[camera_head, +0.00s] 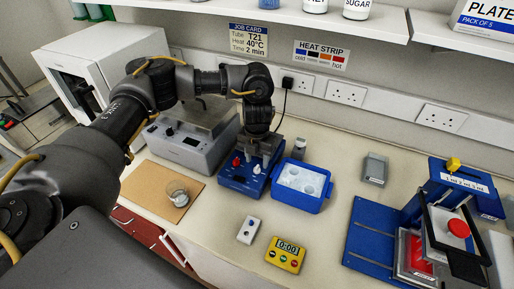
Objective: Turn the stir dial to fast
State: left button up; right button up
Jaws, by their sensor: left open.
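A blue bench device (233,181) stands in the middle of the bench, in front of the wall sockets. Its sloping front carries a red dial (236,161) on the left and a second, pale-marked dial (257,169) on the right. Which one is the stir dial cannot be read at this size. My left gripper (258,163) points down over the device with its fingers open, close around or just above the right dial. Contact cannot be told, and the fingers and wrist hide the device's top. My right gripper is out of view.
A blue tub (318,205) with pale contents stands close on the device's right. A grey instrument (187,152) is close on its left. A glass beaker (178,192) stands on a brown board. A small white box (249,230) and yellow timer (286,255) lie in front.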

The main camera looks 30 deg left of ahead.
aim_at(257, 167)
pick_arm(q)
notch_tip(257, 167, up, 8)
jog(key=b, duration=0.1)
jog(key=shift+f, duration=0.25)
jog(key=shift+s+f, duration=0.1)
dwell(0.3)
